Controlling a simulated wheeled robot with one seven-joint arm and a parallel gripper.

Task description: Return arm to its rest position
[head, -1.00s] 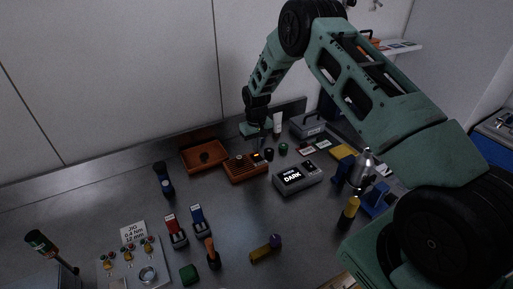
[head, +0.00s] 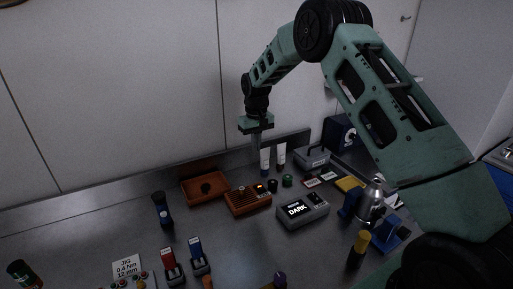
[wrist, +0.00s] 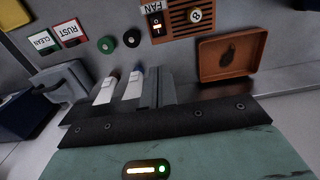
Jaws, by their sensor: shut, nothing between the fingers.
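My green arm reaches in from the right in the head view, with my gripper (head: 257,142) hanging from its end, fingers down. The gripper is raised above the back of the bench, in front of the back wall. Its fingers are together with nothing between them. In the wrist view the closed fingers (wrist: 158,88) show above the dark mount, beside two white tubes. The brown fan panel (head: 246,204) lies below and in front of the gripper, apart from it. Its grille and "FAN" label show in the wrist view (wrist: 196,20).
An orange tray (head: 206,189) sits left of the panel. A grey box (head: 302,211) reads "DARK". Two white tubes (head: 281,155) stand close to my gripper's right. A grey toolbox (head: 312,158) and a silver bottle (head: 371,201) stand to the right. The air around the gripper's left looks clear.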

